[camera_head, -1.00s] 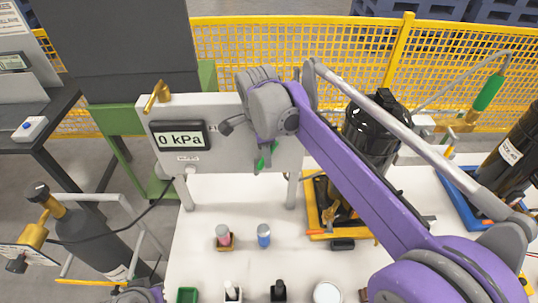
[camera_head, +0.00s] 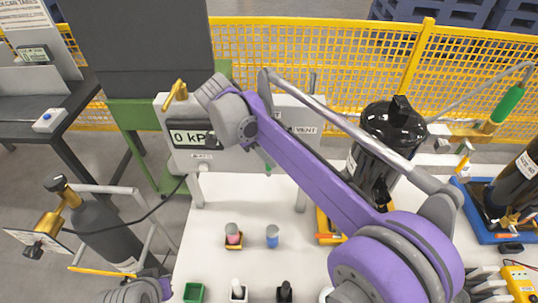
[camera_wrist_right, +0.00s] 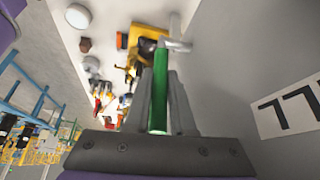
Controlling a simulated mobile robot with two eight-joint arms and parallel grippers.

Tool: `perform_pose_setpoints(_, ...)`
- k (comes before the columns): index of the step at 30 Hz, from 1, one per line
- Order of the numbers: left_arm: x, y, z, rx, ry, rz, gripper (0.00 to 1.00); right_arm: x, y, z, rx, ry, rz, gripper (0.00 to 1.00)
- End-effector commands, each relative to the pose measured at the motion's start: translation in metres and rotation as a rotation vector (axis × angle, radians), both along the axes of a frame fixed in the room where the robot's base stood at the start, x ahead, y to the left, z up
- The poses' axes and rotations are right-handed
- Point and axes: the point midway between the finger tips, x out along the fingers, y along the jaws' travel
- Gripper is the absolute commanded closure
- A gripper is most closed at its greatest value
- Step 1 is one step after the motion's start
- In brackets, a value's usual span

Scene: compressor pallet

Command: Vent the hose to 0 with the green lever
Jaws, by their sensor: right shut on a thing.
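The white panel (camera_head: 230,165) carries a gauge display (camera_head: 190,138) that reads "0 kP", its right end hidden by my right wrist. The green lever (camera_wrist_right: 160,90) stands between the two grey fingers of my right gripper (camera_wrist_right: 161,82) in the right wrist view, and the fingers are shut on it. In the head view only a small green bit (camera_head: 267,168) shows below my purple arm. My right fingertips are hidden there by the wrist. A "VENT" label (camera_head: 305,130) is right of the wrist. A black hose (camera_head: 150,212) runs from the panel toward the dark cylinder (camera_head: 105,225). My left gripper is out of view.
A pink-topped item (camera_head: 233,234) and a blue one (camera_head: 272,236) stand on the white table (camera_head: 210,265) before the panel. A black compressor (camera_head: 390,130) stands behind my right arm. A yellow mesh fence (camera_head: 330,60) runs behind.

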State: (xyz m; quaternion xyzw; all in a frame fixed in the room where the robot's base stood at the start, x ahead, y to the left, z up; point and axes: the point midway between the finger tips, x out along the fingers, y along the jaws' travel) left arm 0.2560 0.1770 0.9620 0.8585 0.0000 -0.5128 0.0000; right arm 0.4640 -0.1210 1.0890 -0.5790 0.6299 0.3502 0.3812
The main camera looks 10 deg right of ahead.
Motion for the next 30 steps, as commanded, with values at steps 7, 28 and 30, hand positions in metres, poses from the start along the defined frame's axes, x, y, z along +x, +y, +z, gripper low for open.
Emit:
perform_pose_setpoints(7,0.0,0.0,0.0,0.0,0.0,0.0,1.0,0.0,0.0,0.0,0.0,-0.001,0.0,0.71)
perform_pose_setpoints(28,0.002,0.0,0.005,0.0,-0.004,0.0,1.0,0.003,0.018,0.035,0.001,-0.002,0.003,0.48)
perform_pose_setpoints(30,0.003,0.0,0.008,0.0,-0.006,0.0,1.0,0.003,0.025,0.048,0.001,-0.002,0.003,0.48)
